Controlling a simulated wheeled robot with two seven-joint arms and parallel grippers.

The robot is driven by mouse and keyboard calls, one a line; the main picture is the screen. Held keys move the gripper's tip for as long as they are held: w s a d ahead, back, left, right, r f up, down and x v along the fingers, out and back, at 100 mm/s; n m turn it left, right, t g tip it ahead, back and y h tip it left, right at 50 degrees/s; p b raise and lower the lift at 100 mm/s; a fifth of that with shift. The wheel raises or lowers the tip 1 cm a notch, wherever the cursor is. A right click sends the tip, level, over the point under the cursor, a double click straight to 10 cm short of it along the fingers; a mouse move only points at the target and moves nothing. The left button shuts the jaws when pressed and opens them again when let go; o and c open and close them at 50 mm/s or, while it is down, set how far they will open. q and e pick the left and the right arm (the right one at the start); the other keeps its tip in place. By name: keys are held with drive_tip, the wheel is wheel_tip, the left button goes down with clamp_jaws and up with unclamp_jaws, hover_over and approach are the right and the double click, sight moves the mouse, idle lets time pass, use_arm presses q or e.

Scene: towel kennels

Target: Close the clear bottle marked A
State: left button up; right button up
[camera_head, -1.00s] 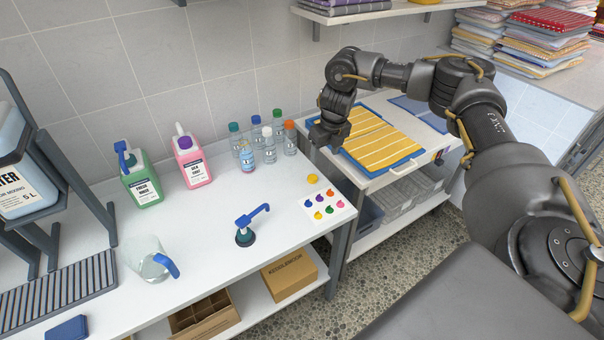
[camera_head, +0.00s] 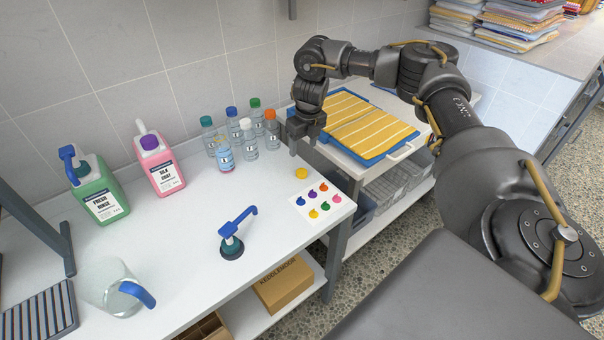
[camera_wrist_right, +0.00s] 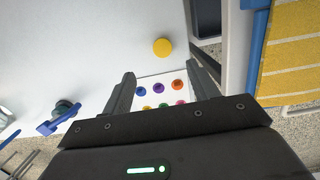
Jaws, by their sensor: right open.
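Several small clear bottles stand at the back of the white table, with teal, blue, green, orange and white caps. In front of them is a bottle (camera_head: 225,158) with coloured contents and a top I cannot make out clearly. The bottle letters are too small to read, so I cannot tell which is A. A loose yellow cap (camera_head: 301,173) lies on the table; it also shows in the right wrist view (camera_wrist_right: 162,47), just past the fingertips. My right gripper (camera_head: 299,142) is open and empty above the table's right end, pointing down near the cap. My left gripper is not in view.
A white card with coloured dots (camera_head: 322,200) lies at the table's right edge. A trolley with yellow towels (camera_head: 360,125) is right.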

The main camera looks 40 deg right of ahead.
hover_over(302, 171)
drive_tip(key=shift+s+a+f+p, duration=0.1)
drive_tip(key=shift+a+f+p, duration=0.05)
drive_tip(key=shift+f, duration=1.3)
drive_tip(key=shift+s+a+f+p, duration=0.1)
drive_tip(key=shift+f+p, duration=0.05)
drive_tip(key=shift+f, duration=1.25)
drive_tip(key=f, duration=0.2)
drive_tip(key=f+p, duration=0.1)
drive_tip(key=f, duration=0.1)
drive_tip(key=shift+d+f, duration=0.2)
drive_tip(key=shift+f, duration=0.45)
drive_tip(key=c, duration=1)
drive_tip(key=shift+c, duration=0.2)
